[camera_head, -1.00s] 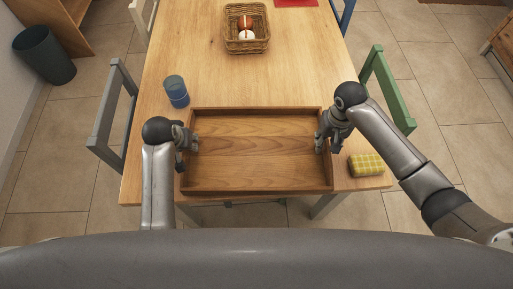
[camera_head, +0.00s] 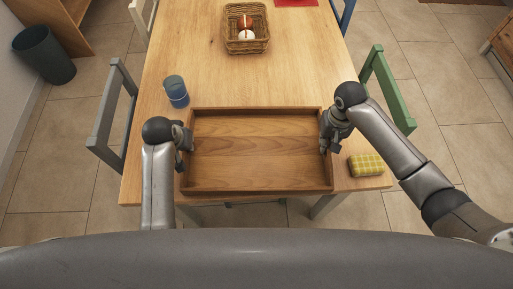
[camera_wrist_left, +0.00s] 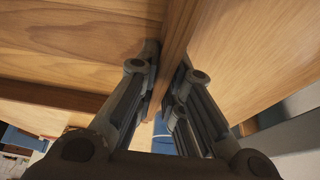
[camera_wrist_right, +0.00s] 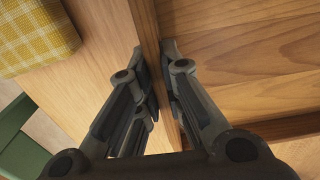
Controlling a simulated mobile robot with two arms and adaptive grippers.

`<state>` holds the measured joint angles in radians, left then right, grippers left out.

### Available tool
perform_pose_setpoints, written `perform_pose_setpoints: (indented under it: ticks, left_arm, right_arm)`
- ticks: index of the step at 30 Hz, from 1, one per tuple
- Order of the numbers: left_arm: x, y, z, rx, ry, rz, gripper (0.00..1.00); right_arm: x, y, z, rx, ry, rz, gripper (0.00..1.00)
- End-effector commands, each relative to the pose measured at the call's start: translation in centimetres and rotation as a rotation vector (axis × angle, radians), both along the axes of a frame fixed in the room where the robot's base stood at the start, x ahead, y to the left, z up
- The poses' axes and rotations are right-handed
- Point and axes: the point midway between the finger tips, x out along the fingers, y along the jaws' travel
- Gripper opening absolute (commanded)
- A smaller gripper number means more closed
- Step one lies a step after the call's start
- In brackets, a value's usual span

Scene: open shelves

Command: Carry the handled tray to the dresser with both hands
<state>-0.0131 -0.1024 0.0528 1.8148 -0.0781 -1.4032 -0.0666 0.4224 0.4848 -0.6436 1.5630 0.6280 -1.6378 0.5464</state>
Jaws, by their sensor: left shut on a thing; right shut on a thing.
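The wooden tray (camera_head: 255,184) sits at the near end of the wooden table. Its left wall shows in the left wrist view (camera_wrist_left: 178,35) and its right wall in the right wrist view (camera_wrist_right: 148,30). My left gripper (camera_head: 186,145) is shut on the tray's left wall, one finger on each side; the fingers also show in the left wrist view (camera_wrist_left: 168,75). My right gripper (camera_head: 325,143) is shut on the right wall in the same way, as the right wrist view (camera_wrist_right: 154,75) shows. The tray is empty. I cannot tell any handle openings, and no dresser is clearly recognisable.
A blue cup (camera_head: 177,92) stands beyond the tray's left corner. A yellow checked block (camera_head: 367,165) lies right of the tray. A wicker basket (camera_head: 246,42) stands farther back. A grey chair (camera_head: 110,115) and a green chair (camera_head: 388,90) flank the table.

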Motion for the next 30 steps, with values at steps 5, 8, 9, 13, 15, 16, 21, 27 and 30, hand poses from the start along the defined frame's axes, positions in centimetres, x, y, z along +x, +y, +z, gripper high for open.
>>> perform_pose_setpoints:
  ticks: [5, 8, 9, 13, 15, 16, 21, 27, 30]
  left_arm:
    - [0.1, 0.0, 0.6, 0.000, -0.003, 0.000, 0.00]
    - [0.1, 0.0, 1.2, 0.000, -0.003, 0.000, 0.00]
    - [0.1, 0.0, 1.4, 0.000, -0.003, 0.000, 0.00]
    - [0.1, 0.0, 2.6, 0.000, -0.003, 0.000, 0.00]
    - [0.1, 0.0, 3.2, 0.000, -0.003, 0.000, 0.00]
    - [0.1, 0.0, 3.5, 0.000, -0.003, 0.000, 0.00]
    - [0.1, 0.0, 4.8, 0.000, -0.002, 0.000, 0.00]
    - [0.1, 0.0, 5.2, 0.000, -0.002, 0.000, 0.00]
    - [0.1, 0.0, 5.1, 0.000, -0.002, 0.000, 0.00]
  right_arm:
    - [0.1, 0.0, 0.6, 0.001, -0.003, -0.001, 0.00]
    - [0.1, 0.0, 1.1, 0.001, -0.003, -0.001, 0.00]
    - [0.1, 0.0, 1.4, 0.001, -0.003, -0.001, 0.00]
    - [0.1, 0.0, 2.5, 0.001, -0.003, -0.001, 0.00]
    - [0.1, 0.0, 3.2, 0.001, -0.003, -0.001, 0.00]
    - [0.1, 0.0, 3.5, 0.001, -0.003, -0.001, 0.00]
    - [0.1, 0.0, 4.7, 0.001, -0.003, -0.001, 0.00]
    - [0.1, 0.0, 5.2, 0.001, -0.002, -0.001, 0.00]
    - [0.1, 0.0, 5.1, 0.001, -0.002, -0.001, 0.00]
